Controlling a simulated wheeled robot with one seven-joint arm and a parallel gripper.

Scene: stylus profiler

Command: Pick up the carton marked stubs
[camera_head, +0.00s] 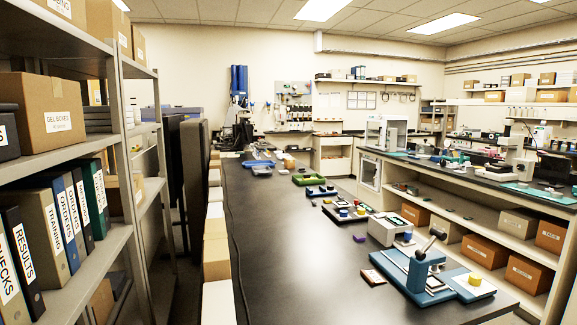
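No label that I can read says stubs. Several brown cartons stand on the lower shelves under the right-hand bench: a light tan carton (517,223), a brown carton (550,237) at the right edge, another brown carton (484,251) and one more (528,274) nearest me. Their labels are too small to read for certain. A carton marked gel boxes (40,112) stands on the left shelf. A carton on top of that shelf (107,24) has no label readable from here. My gripper is not in view.
A long black bench (290,270) fills the middle, with a blue stylus instrument (418,270), a white device (390,229) and small trays on it. A left rack (85,265) holds labelled binders (45,235). A narrow gap lies between rack and bench.

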